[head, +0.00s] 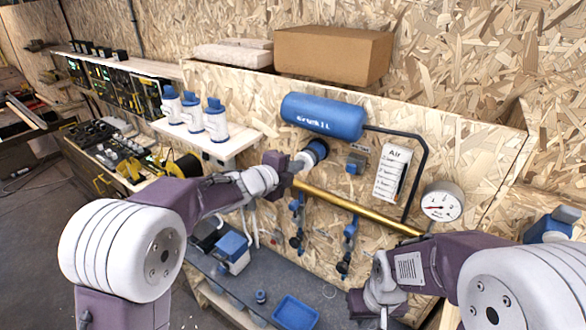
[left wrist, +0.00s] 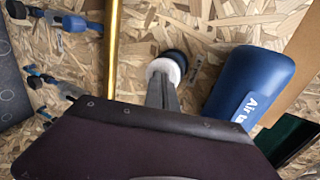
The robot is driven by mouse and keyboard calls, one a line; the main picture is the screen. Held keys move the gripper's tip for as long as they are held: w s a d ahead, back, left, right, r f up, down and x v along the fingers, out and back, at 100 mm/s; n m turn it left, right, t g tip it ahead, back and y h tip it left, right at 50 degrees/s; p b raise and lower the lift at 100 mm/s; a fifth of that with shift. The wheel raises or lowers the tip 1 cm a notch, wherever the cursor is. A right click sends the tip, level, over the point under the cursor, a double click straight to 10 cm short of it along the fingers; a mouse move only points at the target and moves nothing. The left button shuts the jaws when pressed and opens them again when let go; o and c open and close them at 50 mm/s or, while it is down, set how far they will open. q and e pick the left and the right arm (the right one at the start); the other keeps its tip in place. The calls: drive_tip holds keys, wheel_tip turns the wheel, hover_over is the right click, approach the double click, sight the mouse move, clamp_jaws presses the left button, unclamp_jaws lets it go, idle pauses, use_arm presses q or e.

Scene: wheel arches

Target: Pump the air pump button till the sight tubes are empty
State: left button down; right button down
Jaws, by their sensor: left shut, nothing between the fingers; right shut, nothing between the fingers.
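The air pump button, a white round cap on a dark blue collar (head: 316,149), sits on the board below a blue air tank (head: 322,117). In the left wrist view the white cap (left wrist: 168,68) is at the tips of my left gripper (left wrist: 163,88). My left gripper (head: 299,164) is shut and empty, pointing at the button. I cannot tell whether it touches or presses the cap. My right gripper (head: 382,314) is shut and empty, low before the board. I cannot make out the sight tubes clearly. A white Air card (head: 393,172) hangs right of the tank.
A brass pipe (head: 356,209) crosses the board below the button, with blue-handled valves (head: 349,238) beneath. A round gauge (head: 442,201) is at right. White bottles (head: 214,120) stand on a shelf at left. A blue tray (head: 295,313) lies on the grey bench below.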

use_arm(q)
drive_tip(key=shift+s+a+b, duration=0.45)
drive_tip(key=shift+s+a, duration=0.2)
drive_tip(key=shift+s, duration=0.15)
idle(0.4)
idle(1.2)
